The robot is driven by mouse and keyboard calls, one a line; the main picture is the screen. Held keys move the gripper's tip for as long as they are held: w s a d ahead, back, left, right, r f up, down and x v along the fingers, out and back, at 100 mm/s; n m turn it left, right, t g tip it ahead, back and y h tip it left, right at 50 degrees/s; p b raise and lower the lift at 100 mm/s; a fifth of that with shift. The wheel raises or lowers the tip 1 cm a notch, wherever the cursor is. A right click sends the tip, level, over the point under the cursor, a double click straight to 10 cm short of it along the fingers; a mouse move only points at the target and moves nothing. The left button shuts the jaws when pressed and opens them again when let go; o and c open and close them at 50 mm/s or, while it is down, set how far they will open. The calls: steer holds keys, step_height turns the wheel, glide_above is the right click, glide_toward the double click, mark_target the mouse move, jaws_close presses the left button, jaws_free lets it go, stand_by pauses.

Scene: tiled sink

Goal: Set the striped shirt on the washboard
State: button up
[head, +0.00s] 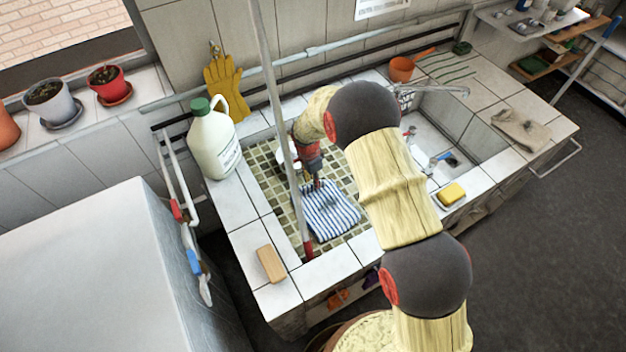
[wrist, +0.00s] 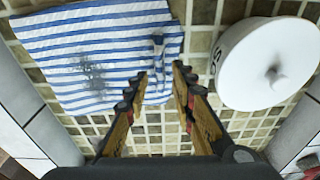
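The striped shirt (head: 330,211), blue and white with dark grey stains, lies roughly flat on the mosaic floor of the near basin. It fills the upper left of the wrist view (wrist: 95,50). My gripper (wrist: 161,75) is open, with its fingertips apart over the shirt's lower right part; no cloth is visibly pinched between them. In the head view my gripper (head: 317,183) is at the shirt's upper edge, and the arm hides part of the sink. I cannot pick out the washboard with certainty.
A white rounded vessel (wrist: 268,65) stands right of the fingers. A pole (head: 278,110) crosses before the basin. A white jug (head: 213,140) and tan block (head: 271,264) stand on the rim. A yellow sponge (head: 452,194) and grooved counter area (head: 447,68) lie right.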

step_height(320, 180, up, 12)
steer(key=p, duration=0.1)
steer(key=shift+s+a+r, duration=0.15)
steer(key=shift+s+a, duration=0.25)
steer(key=shift+a, duration=0.05)
stand_by(0.7)
